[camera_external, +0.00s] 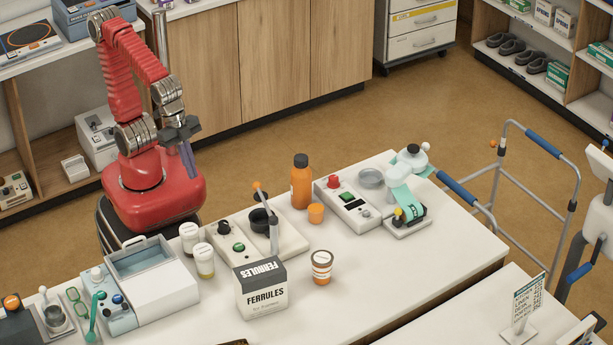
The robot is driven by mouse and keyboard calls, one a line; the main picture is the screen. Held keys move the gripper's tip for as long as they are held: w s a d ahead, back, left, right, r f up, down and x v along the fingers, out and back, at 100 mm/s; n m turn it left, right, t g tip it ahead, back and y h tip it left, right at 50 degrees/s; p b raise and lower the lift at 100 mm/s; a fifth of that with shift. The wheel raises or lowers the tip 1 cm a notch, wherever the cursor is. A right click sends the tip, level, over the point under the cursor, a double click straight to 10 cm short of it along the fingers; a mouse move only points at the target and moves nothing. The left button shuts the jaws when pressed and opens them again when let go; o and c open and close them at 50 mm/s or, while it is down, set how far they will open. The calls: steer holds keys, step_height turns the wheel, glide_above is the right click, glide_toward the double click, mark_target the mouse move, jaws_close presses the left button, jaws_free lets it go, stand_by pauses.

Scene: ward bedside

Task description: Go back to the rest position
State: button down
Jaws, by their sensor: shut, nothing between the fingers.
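My red arm stands at the left behind the white table (400,275), folded upright over its base. My gripper (191,172) hangs at the arm's end, pointing down, with its dark fingers together and empty. It is in the air, apart from the objects on the table.
The table holds a grey-white box unit (150,295), a Ferrules box (261,292), an orange bottle (301,182), a small orange cup (316,213), a striped cup (321,267) and bench devices (347,205). A walking frame (500,170) stands right. The table's front right is clear.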

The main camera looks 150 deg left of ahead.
steer(key=s+d+r+m+t+h, duration=0.1)
steer(key=s+d+t, duration=0.1)
steer(key=s+d, duration=0.3)
steer(key=shift+s+d+m, duration=0.15)
steer(key=shift+s+m, duration=0.1)
steer(key=shift+m, duration=0.15)
stand_by(2.7)
